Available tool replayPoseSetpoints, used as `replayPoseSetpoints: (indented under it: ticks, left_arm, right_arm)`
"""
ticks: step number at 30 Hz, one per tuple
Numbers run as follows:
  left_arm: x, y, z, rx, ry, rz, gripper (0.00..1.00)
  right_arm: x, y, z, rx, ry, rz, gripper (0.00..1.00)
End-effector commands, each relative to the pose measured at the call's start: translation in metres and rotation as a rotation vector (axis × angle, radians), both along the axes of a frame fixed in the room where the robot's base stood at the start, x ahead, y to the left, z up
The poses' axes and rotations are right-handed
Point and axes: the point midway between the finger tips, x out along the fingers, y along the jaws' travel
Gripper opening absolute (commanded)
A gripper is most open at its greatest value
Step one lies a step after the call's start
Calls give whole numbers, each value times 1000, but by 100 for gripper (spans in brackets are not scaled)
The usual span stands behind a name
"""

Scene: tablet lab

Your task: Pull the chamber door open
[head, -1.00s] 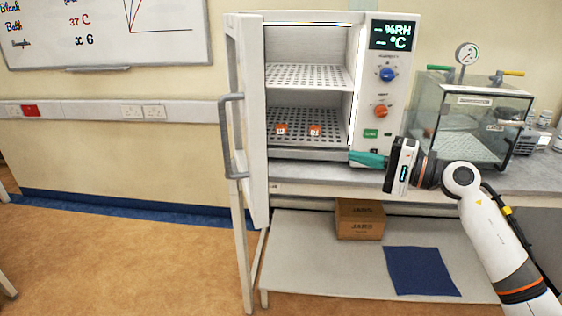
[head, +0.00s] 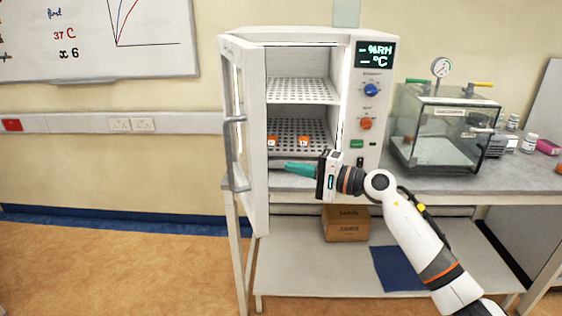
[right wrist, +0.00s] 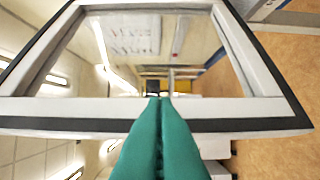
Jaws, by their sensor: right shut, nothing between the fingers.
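The chamber (head: 352,95) stands on the bench with its door (head: 257,150) swung wide open to the left. The door's grey handle (head: 236,152) is on its outer left side. Two perforated shelves show inside, and small orange items (head: 287,140) sit on the lower one. My right gripper (head: 287,167) is shut and empty, its green fingers pointing left in front of the chamber opening, towards the inner side of the door. In the right wrist view the closed fingertips (right wrist: 160,100) overlap the lower edge of the door's window frame (right wrist: 60,108); contact cannot be told. My left gripper is not in view.
A glass desiccator box (head: 445,130) with a gauge stands on the bench right of the chamber. A cardboard box (head: 345,228) and a blue mat (head: 398,268) are on the lower shelf. The floor (head: 110,265) left of the bench is clear.

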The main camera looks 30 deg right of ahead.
Motion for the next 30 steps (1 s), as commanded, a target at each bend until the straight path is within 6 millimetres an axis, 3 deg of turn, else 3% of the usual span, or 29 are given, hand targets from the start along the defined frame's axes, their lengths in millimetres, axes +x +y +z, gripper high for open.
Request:
replayPoseSetpoints:
  ticks: [1,7,23,30]
  left_arm:
    - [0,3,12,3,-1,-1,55]
    - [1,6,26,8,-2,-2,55]
    - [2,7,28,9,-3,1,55]
    - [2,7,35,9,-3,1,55]
  right_arm:
    - [3,9,5,0,1,3,0]
    - [6,33,2,0,1,1,0]
    - [7,41,-1,-1,1,0,0]
    - [8,70,2,0,-1,4,0]
